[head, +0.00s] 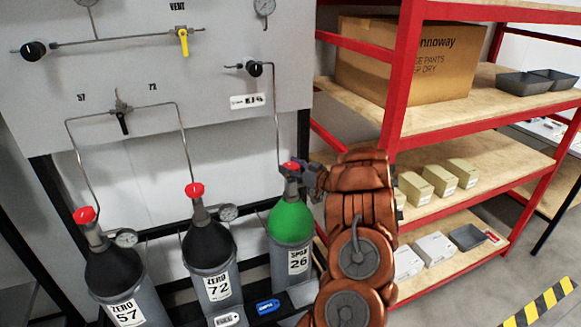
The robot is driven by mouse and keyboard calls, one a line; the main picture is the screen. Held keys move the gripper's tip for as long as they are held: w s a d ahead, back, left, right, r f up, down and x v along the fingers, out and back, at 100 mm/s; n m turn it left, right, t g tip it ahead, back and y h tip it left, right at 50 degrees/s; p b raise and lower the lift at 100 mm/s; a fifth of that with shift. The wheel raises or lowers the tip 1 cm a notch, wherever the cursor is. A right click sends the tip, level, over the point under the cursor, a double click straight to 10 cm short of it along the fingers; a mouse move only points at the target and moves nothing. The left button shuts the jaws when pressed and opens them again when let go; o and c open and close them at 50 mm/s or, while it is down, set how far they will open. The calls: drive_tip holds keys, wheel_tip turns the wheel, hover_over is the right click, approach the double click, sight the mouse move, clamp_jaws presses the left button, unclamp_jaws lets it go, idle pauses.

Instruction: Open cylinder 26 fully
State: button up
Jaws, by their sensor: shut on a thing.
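Cylinder 26 (291,222) has a green shoulder and a grey body with a label reading "SPGR 26" or similar. It stands upright at the right end of the row. Its red valve handwheel (291,165) sits on top, partly hidden by my gripper. My gripper (298,172) reaches in from the right at the top of cylinder 26 and is shut on the red handwheel. The fingertips are small and partly hidden, so the exact grip is hard to see. How far the valve is turned cannot be seen.
Cylinders 72 (208,247) and 57 (113,270), with red handwheels and gauges, stand to the left. A panel (230,60) with tubing and valves is behind. Red shelving (403,75) with boxes stands close on the right of my arm. A blue tag (267,306) lies in front.

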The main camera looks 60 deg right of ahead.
sight(297, 169)
drive_tip(key=o, duration=1.2)
drive_tip(key=shift+s+a, duration=0.15)
drive_tip(key=shift+s, duration=1.7)
drive_tip(key=shift+s+a, duration=0.1)
drive_tip(key=shift+s, duration=1.75)
drive_tip(key=shift+a, duration=0.15)
